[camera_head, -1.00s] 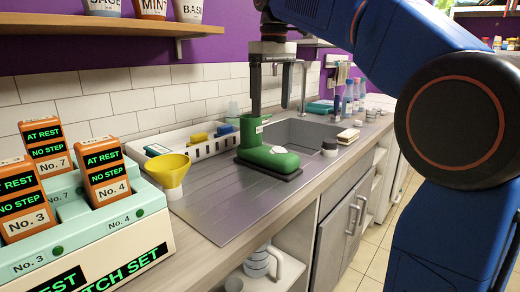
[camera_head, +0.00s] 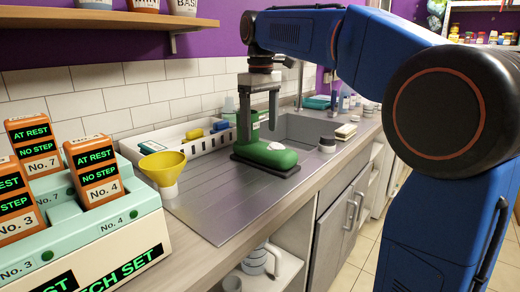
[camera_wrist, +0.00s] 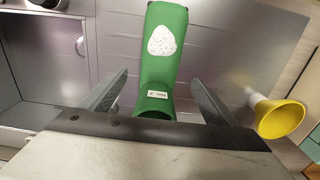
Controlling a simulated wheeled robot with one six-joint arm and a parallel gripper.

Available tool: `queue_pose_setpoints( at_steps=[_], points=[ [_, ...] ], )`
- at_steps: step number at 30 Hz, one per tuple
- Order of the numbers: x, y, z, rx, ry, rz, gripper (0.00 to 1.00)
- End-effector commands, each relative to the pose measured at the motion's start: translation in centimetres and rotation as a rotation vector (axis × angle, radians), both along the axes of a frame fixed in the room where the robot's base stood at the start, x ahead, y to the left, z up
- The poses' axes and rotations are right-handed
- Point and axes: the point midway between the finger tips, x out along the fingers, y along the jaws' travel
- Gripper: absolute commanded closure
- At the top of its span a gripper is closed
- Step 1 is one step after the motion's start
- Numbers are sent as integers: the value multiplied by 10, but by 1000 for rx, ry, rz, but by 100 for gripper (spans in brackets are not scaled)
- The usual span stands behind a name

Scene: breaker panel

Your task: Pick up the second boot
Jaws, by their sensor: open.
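A green boot (camera_head: 270,153) with a pale patch on its toe stands upright on the metal drainboard, its dark sole down. In the wrist view the boot (camera_wrist: 163,60) lies between the two fingers, its shaft opening and small white label nearest the gripper. My gripper (camera_head: 258,122) points down over the boot's shaft, with fingers apart and reaching down around it. In the wrist view the gripper (camera_wrist: 155,88) shows a gap on both sides of the shaft. No second boot is visible.
A yellow funnel (camera_head: 163,169) stands left on the drainboard (camera_head: 215,205). A white rack (camera_head: 205,143) with sponges is behind the boot. A sink (camera_head: 305,130) and a dark-lidded jar (camera_head: 327,144) are to the right. The orange-blocked console (camera_head: 100,250) fills the lower left.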

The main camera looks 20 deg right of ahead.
Motion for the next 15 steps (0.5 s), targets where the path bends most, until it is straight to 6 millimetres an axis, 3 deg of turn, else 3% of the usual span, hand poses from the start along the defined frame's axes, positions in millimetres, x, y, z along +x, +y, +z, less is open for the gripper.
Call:
queue_pose_setpoints(
  at_steps=[8,15],
  points=[
    [0,0,-17,0,0,0,17],
    [3,0,-49,0,0,0,17]
  ],
)
